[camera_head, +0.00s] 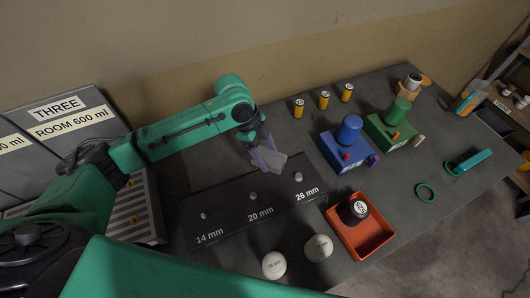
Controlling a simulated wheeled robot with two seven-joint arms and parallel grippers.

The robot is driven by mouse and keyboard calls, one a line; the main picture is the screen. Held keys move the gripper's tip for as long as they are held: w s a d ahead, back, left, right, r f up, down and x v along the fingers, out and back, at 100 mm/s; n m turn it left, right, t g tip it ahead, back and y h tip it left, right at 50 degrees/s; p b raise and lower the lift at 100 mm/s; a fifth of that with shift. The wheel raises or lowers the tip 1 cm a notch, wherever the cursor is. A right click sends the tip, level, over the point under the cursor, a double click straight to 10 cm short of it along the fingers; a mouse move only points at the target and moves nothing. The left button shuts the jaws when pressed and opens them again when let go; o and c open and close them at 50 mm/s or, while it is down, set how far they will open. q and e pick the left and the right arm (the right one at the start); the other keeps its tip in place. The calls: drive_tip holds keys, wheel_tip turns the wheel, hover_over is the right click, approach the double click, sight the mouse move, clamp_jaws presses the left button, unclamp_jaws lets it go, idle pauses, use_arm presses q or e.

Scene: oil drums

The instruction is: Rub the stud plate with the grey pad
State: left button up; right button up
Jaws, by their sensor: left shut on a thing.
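The stud plate (232,219) is a long dark block on the table, set at a slant, with a small metal stud above each of the labels 14 mm, 20 mm and 26 mm. My left gripper (263,156) has purple fingers and is shut on the grey pad (273,163). The pad is tilted and shows at the plate's far edge, between the 20 mm stud (253,195) and the 26 mm stud (298,177). I cannot tell whether the pad touches the plate. My right gripper is out of view.
An orange-red tray (378,244) holds a black-capped item, with two white round caps (319,247) beside it. Blue (333,154) and green (377,133) boxes stand to the right. Several yellow cylinders (323,100) stand behind.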

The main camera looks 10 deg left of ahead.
use_arm(q)
drive_tip(key=shift+s+r+p, duration=0.1)
drive_tip(key=shift+r+p, duration=0.4)
drive_tip(key=shift+r, duration=0.35)
drive_tip(key=shift+f, duration=0.1)
